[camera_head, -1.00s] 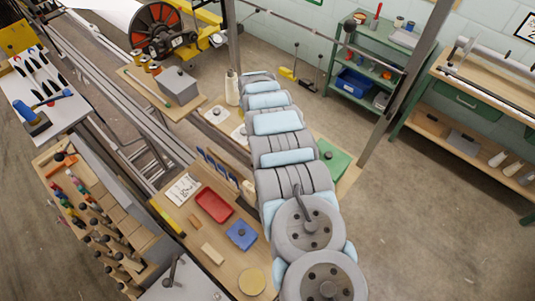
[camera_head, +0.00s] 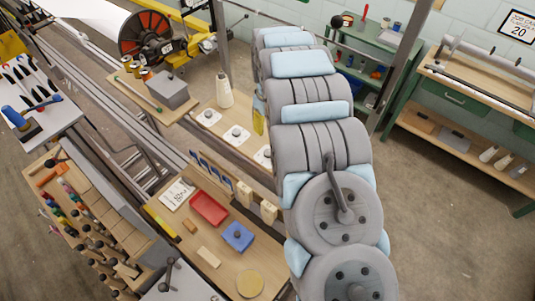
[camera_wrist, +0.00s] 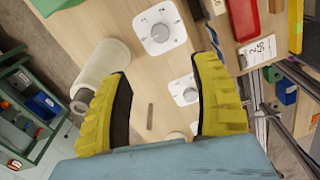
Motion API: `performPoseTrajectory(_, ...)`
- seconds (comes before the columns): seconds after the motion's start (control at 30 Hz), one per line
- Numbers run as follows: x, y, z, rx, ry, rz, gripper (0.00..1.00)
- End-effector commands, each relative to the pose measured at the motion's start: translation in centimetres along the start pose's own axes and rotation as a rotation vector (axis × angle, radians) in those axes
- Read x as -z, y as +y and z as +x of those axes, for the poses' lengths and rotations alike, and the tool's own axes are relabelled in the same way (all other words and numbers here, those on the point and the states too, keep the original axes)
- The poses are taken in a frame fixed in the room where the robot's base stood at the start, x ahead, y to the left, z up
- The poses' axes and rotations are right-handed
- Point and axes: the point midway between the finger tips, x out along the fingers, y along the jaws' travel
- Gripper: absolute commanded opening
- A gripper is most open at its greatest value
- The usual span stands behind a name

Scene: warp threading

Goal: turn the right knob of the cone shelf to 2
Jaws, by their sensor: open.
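The cone shelf (camera_head: 222,104) is a wooden board with a row of white dial plates and grey knobs. In the head view the left knob (camera_head: 208,117), middle knob (camera_head: 236,133) and right knob (camera_head: 264,157) show, the right one close beside my arm. In the wrist view the right knob (camera_wrist: 160,32) is at the top, with the middle knob (camera_wrist: 190,94) below it near a finger. The dial marks are too small to read surely. My gripper (camera_wrist: 161,72) has yellow fingers, open and empty above the shelf. One finger (camera_head: 259,121) shows in the head view.
A pale yarn cone (camera_wrist: 103,65) stands on the shelf beside my left finger in the wrist view. A red tray (camera_head: 209,208) and a blue box (camera_head: 238,237) lie on the front table. A green cabinet (camera_head: 372,60) stands at the wall.

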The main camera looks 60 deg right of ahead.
Motion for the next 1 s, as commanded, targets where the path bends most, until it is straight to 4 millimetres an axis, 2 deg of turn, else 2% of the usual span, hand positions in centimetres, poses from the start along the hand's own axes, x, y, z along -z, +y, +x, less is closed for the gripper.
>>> performPoseTrajectory(0.03,0.0,0.0,1.1,0.000,0.000,0.000,0.63)
performPoseTrajectory(0.4,0.1,0.0,4.8,-0.001,0.001,-0.001,0.63)
performPoseTrajectory(0.57,0.0,0.0,7.9,0.000,-0.001,-0.001,0.63)
performPoseTrajectory(0.63,0.0,0.0,7.9,-0.001,0.000,0.000,0.63)
performPoseTrajectory(1.0,0.1,0.1,11.4,-0.002,0.002,0.000,0.63)
